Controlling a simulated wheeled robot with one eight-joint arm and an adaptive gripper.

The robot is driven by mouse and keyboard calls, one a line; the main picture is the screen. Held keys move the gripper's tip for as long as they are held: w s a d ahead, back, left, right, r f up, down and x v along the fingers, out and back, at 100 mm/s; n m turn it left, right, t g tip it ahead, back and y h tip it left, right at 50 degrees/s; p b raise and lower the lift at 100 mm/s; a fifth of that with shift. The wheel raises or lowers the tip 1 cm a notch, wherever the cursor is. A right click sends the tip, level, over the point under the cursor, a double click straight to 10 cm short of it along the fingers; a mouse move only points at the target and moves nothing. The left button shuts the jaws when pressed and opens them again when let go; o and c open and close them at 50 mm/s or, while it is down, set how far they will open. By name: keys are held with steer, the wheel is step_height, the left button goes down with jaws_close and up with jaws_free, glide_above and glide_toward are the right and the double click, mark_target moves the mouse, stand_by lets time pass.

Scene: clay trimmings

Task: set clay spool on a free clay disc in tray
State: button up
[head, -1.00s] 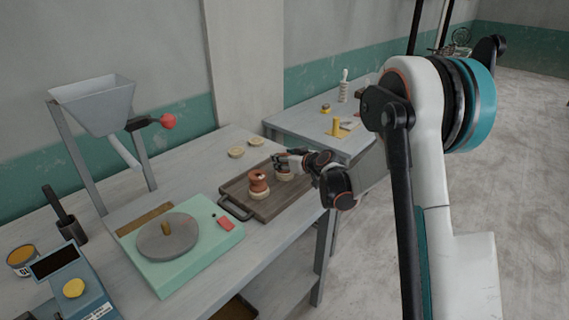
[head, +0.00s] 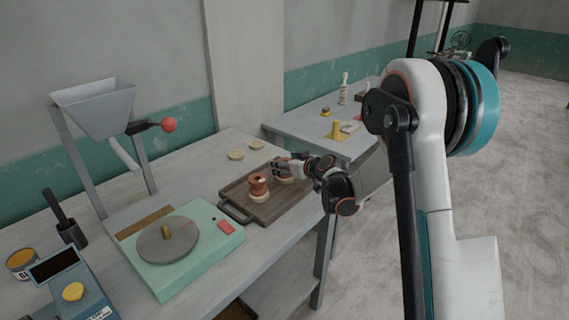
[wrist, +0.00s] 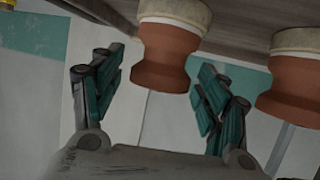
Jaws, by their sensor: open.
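The tray (head: 236,212) is a dark wooden board with handles on the bench. A terracotta spool (head: 259,184) stands on a pale clay disc (head: 258,197) in it. My gripper (head: 279,165) is at the tray's far right part and partly hides a second spool there. In the wrist view, which looks upside down, my open gripper (wrist: 158,72) has one terracotta spool (wrist: 168,58) between and just beyond its fingers, seated on a pale disc (wrist: 175,10). The other spool (wrist: 290,92) stands to the right on its own disc (wrist: 300,39). Contact with the fingers is not visible.
Two pale discs (head: 236,155) (head: 257,144) lie on the bench behind the tray. A green wheel base (head: 205,250) with a grey turntable stands left of the tray. A hopper (head: 95,108) on legs stands at the back left. A second table (head: 300,125) lies behind.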

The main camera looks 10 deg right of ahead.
steer(key=p+v, duration=0.2)
steer(key=v, duration=0.9)
steer(key=shift+r+p, duration=0.1)
steer(key=shift+p, duration=0.25)
steer(key=s+a+r+m+g+h, duration=0.1)
steer(key=s+a+r+g, duration=0.2)
steer(key=s, duration=0.4)
steer(key=s+a+r, duration=0.2)
steer(key=s+r, duration=0.3)
steer(key=s, duration=0.3)
steer(key=s+d+m+g+h, duration=0.1)
steer(key=s+m+g+h, duration=0.1)
steer(key=s, duration=2)
steer(key=shift+m+g+h, duration=0.3)
steer(key=shift+m+h, duration=0.3)
steer(key=shift+h, duration=0.3)
steer(key=shift+s+d, duration=0.1)
